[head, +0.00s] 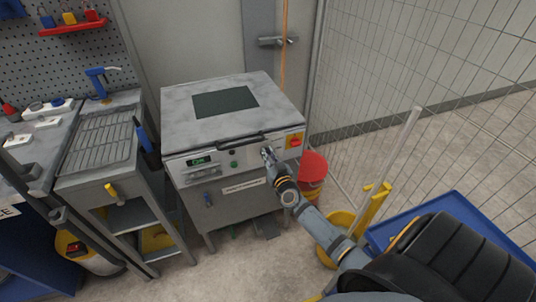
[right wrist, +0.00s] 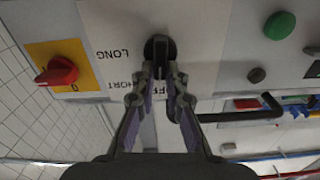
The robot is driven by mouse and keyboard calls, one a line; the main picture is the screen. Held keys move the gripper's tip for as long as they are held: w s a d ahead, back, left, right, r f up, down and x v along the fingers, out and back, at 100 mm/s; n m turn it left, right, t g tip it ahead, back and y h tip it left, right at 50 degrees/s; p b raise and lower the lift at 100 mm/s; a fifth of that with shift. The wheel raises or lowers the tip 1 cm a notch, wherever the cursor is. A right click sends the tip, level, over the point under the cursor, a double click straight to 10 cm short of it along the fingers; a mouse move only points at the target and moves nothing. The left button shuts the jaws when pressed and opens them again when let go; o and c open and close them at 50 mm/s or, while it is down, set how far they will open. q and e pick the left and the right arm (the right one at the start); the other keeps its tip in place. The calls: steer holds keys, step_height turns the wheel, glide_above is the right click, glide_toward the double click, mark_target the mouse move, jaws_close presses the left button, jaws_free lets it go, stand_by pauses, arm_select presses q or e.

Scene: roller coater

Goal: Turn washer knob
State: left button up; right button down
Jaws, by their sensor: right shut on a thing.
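The washer is a grey metal cabinet (head: 235,110) with a dark window in its lid and a control panel on its front. Its black knob (right wrist: 158,42) sits on the panel among the printed words LONG, SHORT and a partly covered OFF. My right gripper (right wrist: 162,72) has its fingertips closed on the knob from both sides. In the head view my right gripper (head: 268,153) reaches the right part of the panel and hides the knob. My left gripper is not in view.
A red switch on a yellow plate (right wrist: 58,70) is beside the knob. A green button (right wrist: 279,25) and the black lid handle (right wrist: 240,115) are also near. A red bucket (head: 312,170) stands right of the washer; a sink table (head: 98,150) stands left.

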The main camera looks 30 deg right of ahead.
steer(key=shift+s+d+f+m+b, duration=0.1)
steer(key=shift+d+f+m+b, duration=0.2)
steer(key=shift+m, duration=2.55)
steer(key=shift+s+d+f+m+b, duration=0.15)
steer(key=shift+d+f+m, duration=0.15)
steer(key=shift+m, duration=2.5)
steer(key=shift+d+f+m+b, duration=0.2)
steer(key=shift+f+m, duration=0.2)
steer(key=shift+m, duration=2.45)
steer(key=c, duration=1.4)
jaws_free()
steer(key=v, duration=1.2)
steer(key=shift+r, duration=0.1)
